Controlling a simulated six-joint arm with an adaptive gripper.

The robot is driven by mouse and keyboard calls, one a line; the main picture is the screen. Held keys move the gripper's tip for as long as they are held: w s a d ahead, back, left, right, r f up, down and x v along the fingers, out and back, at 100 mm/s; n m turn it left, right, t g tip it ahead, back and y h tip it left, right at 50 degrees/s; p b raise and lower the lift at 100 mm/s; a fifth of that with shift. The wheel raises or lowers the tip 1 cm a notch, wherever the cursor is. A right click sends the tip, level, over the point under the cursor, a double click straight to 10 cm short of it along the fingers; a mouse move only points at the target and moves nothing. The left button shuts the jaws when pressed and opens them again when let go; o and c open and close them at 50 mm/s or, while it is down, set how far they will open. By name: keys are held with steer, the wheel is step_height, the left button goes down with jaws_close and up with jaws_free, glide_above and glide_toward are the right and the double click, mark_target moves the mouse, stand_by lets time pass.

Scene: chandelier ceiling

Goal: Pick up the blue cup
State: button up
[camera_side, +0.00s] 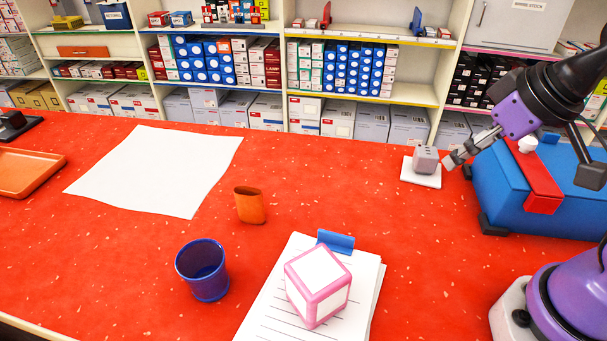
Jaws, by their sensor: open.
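The blue cup (203,270) stands upright and empty on the red table, left of centre near the front. An orange cup (250,205) stands behind it and to its right. My gripper (449,162) is at the right of the picture, far from the blue cup. Nothing covers the blue cup.
A clipboard (262,312) with paper holds a pink-edged white cube (319,284), right of the blue cup. A white sheet (157,170) and an orange tray (27,172) lie to the left. A blue box (535,190) stands at right. The middle right of the red table (420,250) is clear.

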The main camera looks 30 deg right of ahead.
steer(key=o, duration=0.7)
steer(key=shift+o, duration=0.2)
steer(key=n+g+y, duration=0.2)
steer(key=n, duration=0.4)
glide_above(205, 271)
steer(key=s+d, duration=0.2)
steer(key=s, duration=0.2)
steer(key=f, duration=1)
steer(key=shift+a+f, duration=0.25)
steer(key=shift+a+x, duration=0.15)
steer(key=shift+x, duration=1.3)
steer(key=shift+a+x, duration=0.15)
steer(key=shift+x, duration=1.25)
